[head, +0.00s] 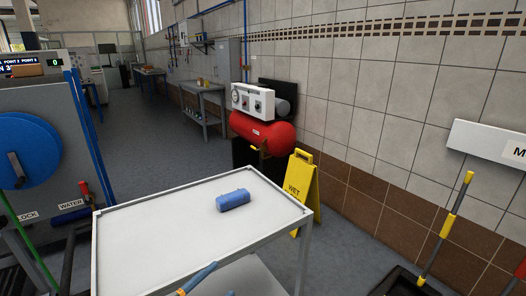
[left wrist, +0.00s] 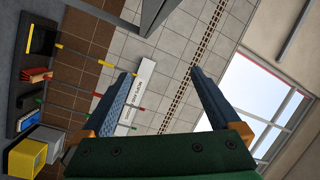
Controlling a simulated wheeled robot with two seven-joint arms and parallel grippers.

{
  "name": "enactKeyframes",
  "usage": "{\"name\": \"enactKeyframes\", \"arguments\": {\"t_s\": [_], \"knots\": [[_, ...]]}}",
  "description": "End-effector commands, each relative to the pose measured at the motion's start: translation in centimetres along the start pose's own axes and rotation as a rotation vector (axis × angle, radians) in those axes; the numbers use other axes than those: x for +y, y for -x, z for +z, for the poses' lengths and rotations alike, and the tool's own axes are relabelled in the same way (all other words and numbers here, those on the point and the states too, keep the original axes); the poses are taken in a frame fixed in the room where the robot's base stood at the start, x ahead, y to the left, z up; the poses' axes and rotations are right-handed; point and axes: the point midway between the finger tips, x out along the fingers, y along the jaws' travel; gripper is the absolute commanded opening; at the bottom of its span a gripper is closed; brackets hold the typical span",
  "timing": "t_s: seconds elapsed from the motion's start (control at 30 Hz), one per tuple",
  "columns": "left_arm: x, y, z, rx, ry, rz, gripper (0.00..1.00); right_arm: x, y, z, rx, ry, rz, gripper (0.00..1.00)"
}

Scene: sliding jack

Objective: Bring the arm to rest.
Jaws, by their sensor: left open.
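My left gripper (head: 198,279) shows only in part at the bottom edge of the head view, in front of the white cart. A blue finger with an orange base is visible there. In the left wrist view the two blue fingers of my left gripper (left wrist: 160,73) stand wide apart with nothing between them. A ribbed blue block (head: 235,200) lies on the top of the white cart (head: 140,237), clear of the gripper. My right gripper is not in view.
A yellow wet-floor sign (head: 302,190) and a red tank (head: 262,133) stand behind the cart. A machine with a blue disc (head: 27,150) is at the left. Open floor (head: 150,150) lies beyond the cart.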

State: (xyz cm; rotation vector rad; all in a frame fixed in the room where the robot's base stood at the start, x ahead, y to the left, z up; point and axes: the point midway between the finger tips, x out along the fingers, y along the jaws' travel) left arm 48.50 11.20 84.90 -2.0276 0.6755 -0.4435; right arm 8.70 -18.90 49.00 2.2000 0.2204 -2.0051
Motion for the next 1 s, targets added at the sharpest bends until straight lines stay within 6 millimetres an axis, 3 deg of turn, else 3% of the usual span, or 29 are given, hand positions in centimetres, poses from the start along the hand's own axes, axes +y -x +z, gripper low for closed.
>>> {"name": "enactKeyframes", "arguments": {"t_s": [0.03, 0.1, 0.23, 0.37, 0.5, 0.6, 0.7, 0.8, 1.0], "knots": [[2.9, 1.5, 2.6, -0.132, 0.119, 0.011, 0.97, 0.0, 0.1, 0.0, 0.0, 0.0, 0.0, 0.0], [7.2, 4.2, 6.1, -0.327, 0.278, 0.032, 0.97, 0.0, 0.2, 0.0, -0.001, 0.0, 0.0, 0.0], [15.8, 10.9, 9.9, -0.658, 0.527, 0.096, 0.97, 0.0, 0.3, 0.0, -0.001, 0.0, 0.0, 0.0], [24.2, 18.8, 10.3, -0.963, 0.737, 0.183, 0.97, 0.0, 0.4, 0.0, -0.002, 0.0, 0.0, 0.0], [31.8, 27.6, 7.6, -1.264, 0.928, 0.29, 0.97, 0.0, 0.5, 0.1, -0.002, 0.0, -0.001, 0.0], [35.5, 32.7, 4.8, -1.431, 1.028, 0.359, 0.97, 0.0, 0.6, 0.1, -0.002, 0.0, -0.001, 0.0], [37.7, 36.0, 2.4, -1.541, 1.09, 0.409, 0.97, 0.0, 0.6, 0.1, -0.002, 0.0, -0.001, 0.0], [38.6, 37.5, 1.2, -1.593, 1.12, 0.432, 0.97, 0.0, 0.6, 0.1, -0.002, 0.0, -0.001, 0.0], [38.7, 37.7, 1.0, -1.602, 1.125, 0.436, 0.97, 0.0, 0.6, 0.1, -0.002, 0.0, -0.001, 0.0]]}}
